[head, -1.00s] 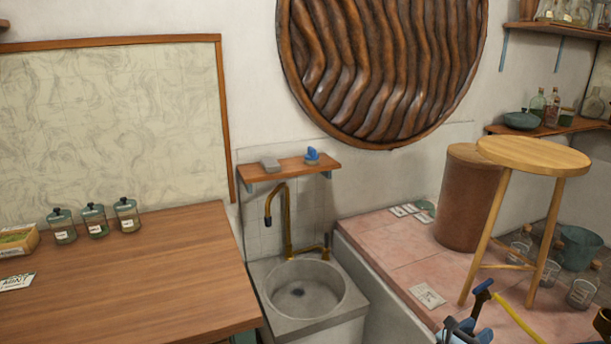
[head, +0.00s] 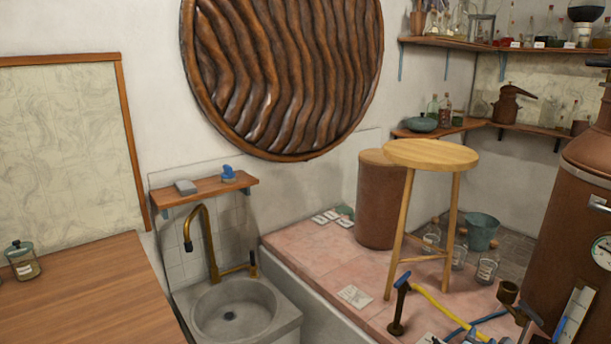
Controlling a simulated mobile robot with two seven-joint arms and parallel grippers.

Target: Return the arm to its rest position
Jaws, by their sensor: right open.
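Most of the right arm is outside the picture. My left gripper and left arm are not in view.
A copper still (head: 570,235) with a dial stands at the right. A round wooden stool (head: 430,154), a brown barrel (head: 378,205) and a blue-handled valve (head: 399,308) stand on the pink tiled ledge. A stone sink (head: 235,312) and wooden table (head: 85,300) lie left.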

